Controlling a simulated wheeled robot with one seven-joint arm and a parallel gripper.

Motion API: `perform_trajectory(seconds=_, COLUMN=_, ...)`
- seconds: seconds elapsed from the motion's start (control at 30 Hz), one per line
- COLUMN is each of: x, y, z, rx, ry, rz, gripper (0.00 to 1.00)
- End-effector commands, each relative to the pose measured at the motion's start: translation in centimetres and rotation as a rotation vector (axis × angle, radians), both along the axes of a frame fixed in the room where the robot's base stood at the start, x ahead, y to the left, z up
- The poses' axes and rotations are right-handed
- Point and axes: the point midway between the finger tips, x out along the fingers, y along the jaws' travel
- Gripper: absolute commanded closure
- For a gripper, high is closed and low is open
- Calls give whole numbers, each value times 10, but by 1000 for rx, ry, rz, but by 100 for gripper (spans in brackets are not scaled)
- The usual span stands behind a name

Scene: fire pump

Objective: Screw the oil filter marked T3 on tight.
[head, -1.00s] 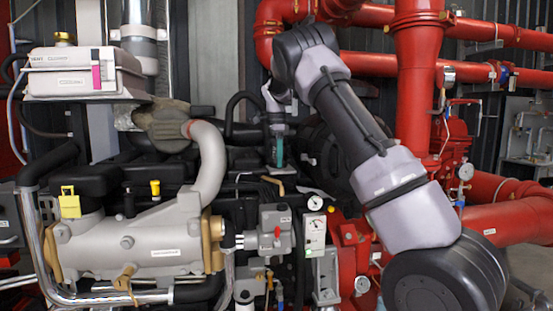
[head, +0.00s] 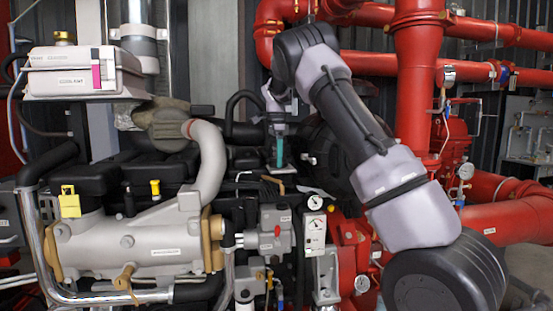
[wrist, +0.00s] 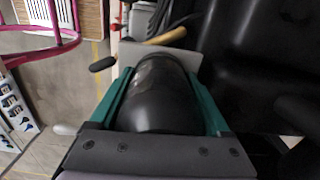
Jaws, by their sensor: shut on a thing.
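My gripper (head: 280,152) points down among the black engine parts near the middle of the head view. In the wrist view, the two green fingers of my gripper (wrist: 160,78) lie along both sides of a black, rounded cylinder, which looks like the oil filter (wrist: 158,98). The gripper is shut on it. No T3 marking is readable on it. The filter's threaded end and its seat are hidden, so I cannot tell how tightly it sits.
A grey box with a gauge (head: 314,225) stands in front of the gripper. A grey cylindrical housing (head: 130,245) is at the left. Red pipes (head: 415,100) rise at the right. In the wrist view, a black-tipped lever (wrist: 103,63) is close to the left finger, and a pink rail (wrist: 40,35) is farther left.

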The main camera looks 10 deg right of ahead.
Motion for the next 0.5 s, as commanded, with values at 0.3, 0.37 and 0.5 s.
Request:
perform_trajectory(seconds=0.3, x=1, y=0, z=0, rx=0, ry=-1, rz=-164, gripper=100)
perform_trajectory(seconds=0.37, x=2, y=0, z=0, rx=0, ry=-1, rz=-230, gripper=100)
perform_trajectory(seconds=0.5, x=2, y=0, z=1, rx=1, ry=-2, rz=-302, gripper=100)
